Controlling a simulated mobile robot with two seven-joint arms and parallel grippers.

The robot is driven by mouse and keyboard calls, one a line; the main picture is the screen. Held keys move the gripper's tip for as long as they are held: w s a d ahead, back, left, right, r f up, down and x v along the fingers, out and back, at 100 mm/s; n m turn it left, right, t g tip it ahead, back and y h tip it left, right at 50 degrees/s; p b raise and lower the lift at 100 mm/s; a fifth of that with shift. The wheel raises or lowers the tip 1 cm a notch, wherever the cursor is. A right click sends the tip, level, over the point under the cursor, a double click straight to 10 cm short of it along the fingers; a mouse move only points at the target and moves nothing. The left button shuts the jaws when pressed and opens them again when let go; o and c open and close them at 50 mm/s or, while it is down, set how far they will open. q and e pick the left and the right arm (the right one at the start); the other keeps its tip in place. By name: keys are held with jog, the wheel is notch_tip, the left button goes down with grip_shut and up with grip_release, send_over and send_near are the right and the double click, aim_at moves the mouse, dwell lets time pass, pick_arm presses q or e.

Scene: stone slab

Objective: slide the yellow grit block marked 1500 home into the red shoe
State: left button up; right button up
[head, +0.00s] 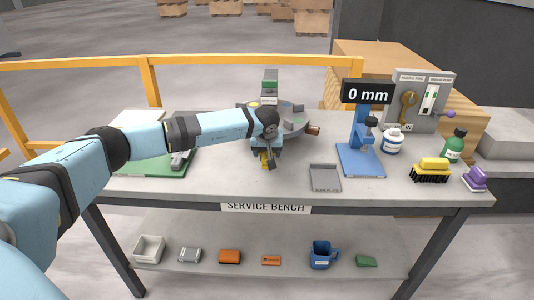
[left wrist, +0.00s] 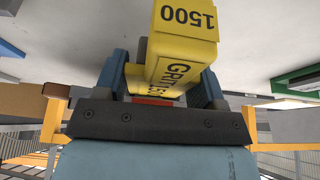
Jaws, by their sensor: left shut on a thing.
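The yellow grit block marked 1500 (left wrist: 183,45) fills the middle of the left wrist view, its printing upside down. It sits between the blue fingers of my left gripper, which is shut on it. In the head view the block (head: 264,160) shows as a small yellow patch below my left gripper (head: 267,161), over the bench in front of the round grey fixture. A small red strip (left wrist: 152,101) shows behind the block in the left wrist view; I cannot tell whether it is the red shoe. No red shoe is clearly visible in the head view. My right gripper is not in view.
The round grey fixture (head: 293,124) stands behind my left gripper. To the right are a grey tray (head: 325,178), a blue stand (head: 361,160) with a 0 mm display, bottles and a yellow brush (head: 432,168). A green mat (head: 178,164) lies left, partly under my arm.

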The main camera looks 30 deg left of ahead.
pick_arm(q)
jog(key=shift+w+a+b, duration=0.4)
jog(key=shift+w+a, duration=0.15)
jog(key=shift+w, duration=0.3)
dwell(0.4)
jog(key=shift+w+a+r, duration=0.1)
jog(key=shift+r, duration=0.1)
dwell(0.5)
jog(key=shift+s+d, duration=0.2)
jog(key=shift+s, duration=0.05)
jog(key=shift+s+d+p, duration=0.5)
jog(key=shift+s+p, duration=0.2)
jog(key=shift+s, duration=0.1)
jog(key=shift+s+d+r, duration=0.1)
jog(key=shift+s+d, duration=0.25)
jog(key=shift+s, duration=0.25)
